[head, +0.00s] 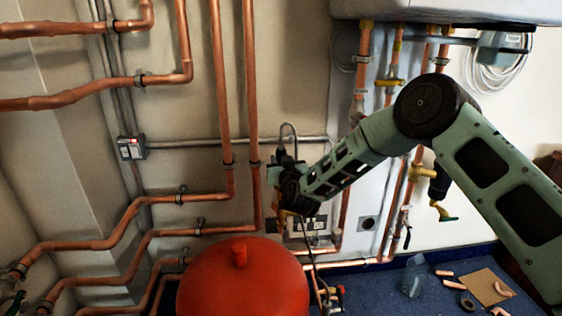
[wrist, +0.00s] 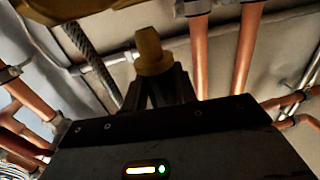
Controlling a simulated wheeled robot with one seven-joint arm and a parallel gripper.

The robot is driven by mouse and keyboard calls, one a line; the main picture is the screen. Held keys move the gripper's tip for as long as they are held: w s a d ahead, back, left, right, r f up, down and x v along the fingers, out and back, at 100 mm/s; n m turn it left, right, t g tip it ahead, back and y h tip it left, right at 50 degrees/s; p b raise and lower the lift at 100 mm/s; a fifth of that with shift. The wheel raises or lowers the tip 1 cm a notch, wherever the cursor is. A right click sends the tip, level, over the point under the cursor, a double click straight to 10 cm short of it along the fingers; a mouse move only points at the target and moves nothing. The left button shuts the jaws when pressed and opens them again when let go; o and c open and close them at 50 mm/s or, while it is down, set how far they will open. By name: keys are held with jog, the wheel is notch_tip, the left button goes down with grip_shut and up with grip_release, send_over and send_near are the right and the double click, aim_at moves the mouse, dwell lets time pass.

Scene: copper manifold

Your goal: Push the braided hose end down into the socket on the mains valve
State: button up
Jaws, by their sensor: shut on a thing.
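My gripper (wrist: 152,88) is shut on a brass-coloured fitting (wrist: 152,50), which looks like the hose end. A grey braided hose (wrist: 88,55) runs to its left in the wrist view; its join to the fitting is hidden. In the head view a grey hose loop (head: 288,128) arches just above my wrist, in front of the wall. The socket cannot be made out.
A red tank (head: 245,285) stands below my gripper. Copper pipes (head: 220,80) run up the wall on the left, with more to the right of my wrist. A glass (head: 413,275) and pipe offcuts lie on the blue floor.

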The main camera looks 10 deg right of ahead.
jog(key=shift+f, duration=0.1)
jog(key=shift+f+b, duration=0.9)
jog(key=shift+f, duration=0.35)
jog(key=shift+f+b, duration=0.6)
jog(key=shift+f, duration=0.15)
dwell(0.3)
jog(key=o, duration=1.1)
jog(key=shift+s, duration=0.1)
jog(key=s, duration=0.5)
jog(key=s+d+p, duration=0.1)
jog(key=s, duration=0.5)
jog(key=s+d+p, duration=0.1)
jog(key=s, duration=0.5)
jog(key=shift+d, duration=0.15)
